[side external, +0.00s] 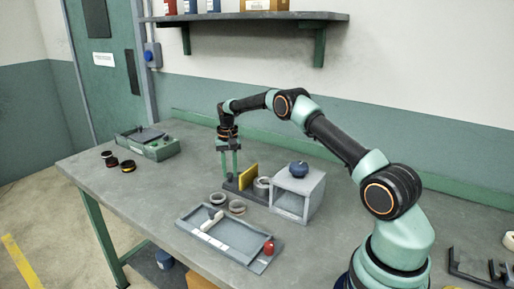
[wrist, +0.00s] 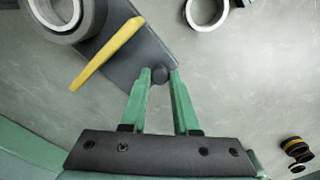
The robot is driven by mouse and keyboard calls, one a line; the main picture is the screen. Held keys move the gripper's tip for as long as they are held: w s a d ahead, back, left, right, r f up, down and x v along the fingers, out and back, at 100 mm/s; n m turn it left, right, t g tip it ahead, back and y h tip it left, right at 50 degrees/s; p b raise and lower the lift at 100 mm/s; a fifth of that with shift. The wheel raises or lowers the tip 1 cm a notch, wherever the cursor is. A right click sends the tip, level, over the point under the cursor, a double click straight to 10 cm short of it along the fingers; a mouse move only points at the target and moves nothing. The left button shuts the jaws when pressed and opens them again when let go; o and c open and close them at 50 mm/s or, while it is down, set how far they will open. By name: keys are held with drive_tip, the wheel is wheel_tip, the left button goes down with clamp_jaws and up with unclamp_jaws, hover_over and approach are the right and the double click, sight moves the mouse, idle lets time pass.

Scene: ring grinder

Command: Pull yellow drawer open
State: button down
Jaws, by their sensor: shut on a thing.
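The drawer (side external: 232,187) is a dark grey slide with an upright yellow panel (side external: 248,177). It extends out of the left side of a light grey box (side external: 300,187). In the wrist view the drawer (wrist: 143,48) runs to the upper left, with the yellow panel (wrist: 107,53) standing across it. A dark round knob (wrist: 160,75) is at its near end. My gripper (wrist: 160,72) has its green fingers shut on this knob. In the side view my gripper (side external: 230,175) points down at the drawer's left end.
Two rings (side external: 237,207) and a grey tray (side external: 215,245) with a white cylinder and red object lie in front. Bench between is clear.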

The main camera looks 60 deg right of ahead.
drive_tip(key=shift+r, duration=0.1)
drive_tip(key=c, duration=0.7)
unclamp_jaws()
drive_tip(key=shift+o, duration=0.2)
drive_tip(key=shift+r, duration=0.1)
wheel_tip(320, 180, up, 12)
